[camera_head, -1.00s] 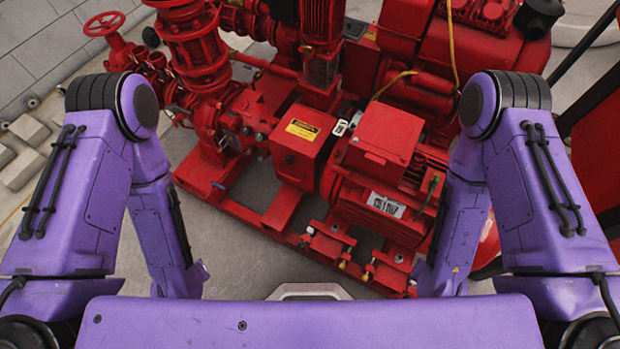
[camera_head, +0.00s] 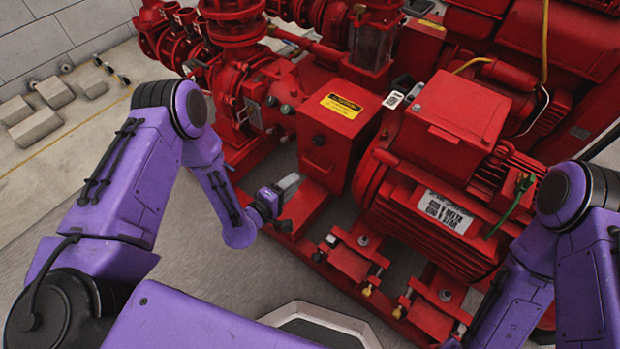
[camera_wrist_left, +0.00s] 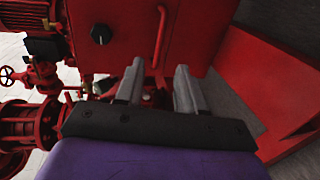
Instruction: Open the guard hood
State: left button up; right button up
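The guard hood (camera_head: 335,128) is a red box with a yellow label on its sloped top, between the pump and the motor. It looks closed. A black knob (camera_head: 318,140) is on its front face. In the left wrist view the hood's red face (camera_wrist_left: 185,50) fills the upper middle, with the black knob (camera_wrist_left: 102,34) and a thin red upright handle (camera_wrist_left: 160,36). My left gripper (camera_head: 288,184) is in front of and below the hood, apart from it. Its two grey fingers (camera_wrist_left: 158,78) are spread with nothing between them. My right gripper is out of view.
The red motor (camera_head: 440,205) with a white label stands right of the hood. Red pump pipes (camera_head: 235,85) rise on the left. Red base rails with brackets (camera_head: 355,258) lie in front. Bare floor (camera_head: 225,290) is free at front left.

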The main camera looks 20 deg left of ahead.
aim_at(313, 166)
pick_arm(q)
jog(key=b+x, duration=0.2)
jog(key=x, duration=0.7)
jog(key=shift+r, duration=0.1)
grip_shut()
